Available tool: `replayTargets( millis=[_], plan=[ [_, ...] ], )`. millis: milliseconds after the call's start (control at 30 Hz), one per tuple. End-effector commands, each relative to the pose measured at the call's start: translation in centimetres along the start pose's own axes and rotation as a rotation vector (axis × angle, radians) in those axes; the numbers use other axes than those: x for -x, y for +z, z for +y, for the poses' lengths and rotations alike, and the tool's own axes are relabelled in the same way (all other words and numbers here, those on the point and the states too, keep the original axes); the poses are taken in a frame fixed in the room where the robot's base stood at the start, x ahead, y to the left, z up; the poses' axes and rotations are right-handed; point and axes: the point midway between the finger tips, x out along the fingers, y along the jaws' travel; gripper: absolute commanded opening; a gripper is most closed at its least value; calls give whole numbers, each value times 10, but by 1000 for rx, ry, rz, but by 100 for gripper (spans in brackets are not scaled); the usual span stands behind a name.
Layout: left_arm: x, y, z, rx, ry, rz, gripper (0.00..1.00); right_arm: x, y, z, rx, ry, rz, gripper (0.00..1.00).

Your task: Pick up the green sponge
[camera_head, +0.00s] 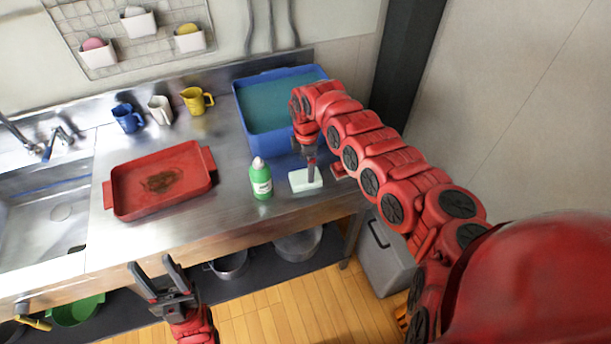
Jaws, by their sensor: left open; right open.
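A pale, faintly green block that looks like the sponge (303,182) lies flat on the steel counter, right of a green bottle (261,180). My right gripper (311,173) points down over this block, its fingers at or just above its top; I cannot tell whether they touch it. The jaws are seen edge-on and partly hide the block's back. My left gripper (151,264) is open and empty, in front of the counter's front edge, far from the block.
A red tray (125,205) with a brown stain sits left of the bottle. A blue tub (243,112) of water stands behind my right gripper. Blue, white and yellow jugs (194,101) stand at the back. A sink (30,240) is at left. Wall baskets hold pink, white and yellow items.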

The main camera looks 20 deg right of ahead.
Motion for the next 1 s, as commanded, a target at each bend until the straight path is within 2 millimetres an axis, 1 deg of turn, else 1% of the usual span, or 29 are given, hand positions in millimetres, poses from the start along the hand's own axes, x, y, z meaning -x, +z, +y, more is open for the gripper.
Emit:
replayTargets(
  millis=[133, 233, 300, 400, 500, 700, 767, 800, 967, 1000],
  plan=[
    [-14, -2, -1, 0, 0, 0, 50, -12, -4, -4, 2, -4, 2, 100],
    [-24, -4, -1, 0, 0, 0, 50, -28, -7, -7, 1, -6, 2, 100],
    [-19, -3, -1, 0, 0, 0, 50, -41, -6, -5, 1, -2, 2, 100],
    [-19, -3, -1, 0, 0, 0, 50, -49, -6, -5, 1, 0, 1, 100],
    [-19, -3, -1, 0, 0, 0, 50, -52, -5, -4, 0, 2, 0, 100],
    [-19, -3, -1, 0, 0, 0, 50, -52, -5, -4, 0, 2, 0, 100],
    [-19, -3, -1, 0, 0, 0, 50, -52, -5, -4, 0, 2, 0, 91],
    [-19, -3, -1, 0, 0, 0, 50, -52, -5, -4, 0, 1, 0, 84],
    [-19, -3, -1, 0, 0, 0, 50, -52, -4, -4, 0, 1, 0, 55],
    [-19, -3, -1, 0, 0, 0, 50, -52, -4, -4, 0, 1, 0, 48]
  ],
)
